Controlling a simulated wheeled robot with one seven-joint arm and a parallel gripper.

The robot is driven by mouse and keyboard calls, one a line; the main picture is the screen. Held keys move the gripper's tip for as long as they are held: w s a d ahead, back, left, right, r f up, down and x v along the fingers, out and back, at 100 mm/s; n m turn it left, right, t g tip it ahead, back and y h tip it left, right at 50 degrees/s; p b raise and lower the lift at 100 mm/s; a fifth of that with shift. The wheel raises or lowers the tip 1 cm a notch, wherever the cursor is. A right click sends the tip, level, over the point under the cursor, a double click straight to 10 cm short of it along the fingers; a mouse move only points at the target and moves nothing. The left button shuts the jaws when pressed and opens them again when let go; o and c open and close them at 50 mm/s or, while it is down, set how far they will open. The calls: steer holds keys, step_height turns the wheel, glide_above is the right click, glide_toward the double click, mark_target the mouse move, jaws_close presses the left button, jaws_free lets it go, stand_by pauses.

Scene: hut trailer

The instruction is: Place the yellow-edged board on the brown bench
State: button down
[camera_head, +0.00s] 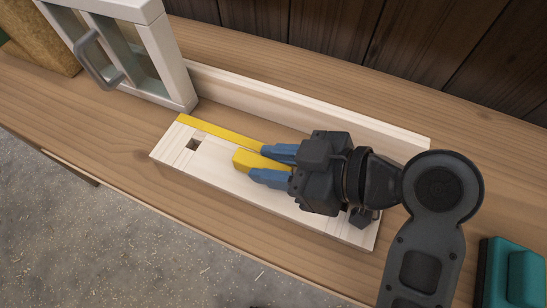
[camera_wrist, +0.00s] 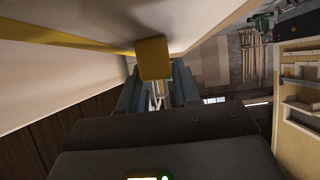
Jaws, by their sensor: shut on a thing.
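The yellow-edged board is a long pale wooden piece (camera_head: 215,158) with a square hole near its left end and a yellow strip (camera_head: 215,130) along its far edge. A yellow block (camera_head: 247,161) stands out from it; it also shows in the wrist view (camera_wrist: 154,58). My gripper (camera_head: 268,165), with blue fingers, is shut on this yellow block and hides the board's right middle. The board is over the brown bench (camera_head: 115,150); I cannot tell whether it touches the top. In the wrist view the fingers (camera_wrist: 156,88) are on either side of the block.
A pale rail (camera_head: 310,104) runs behind the board. A white frame with a grey handle (camera_head: 130,55) stands at the left back, near the board. A teal object (camera_head: 513,275) sits at the lower right. A dark plank wall (camera_head: 320,30) rises behind.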

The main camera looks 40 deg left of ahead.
steer(key=c, duration=0.8)
jaws_free()
steer(key=v, duration=1.2)
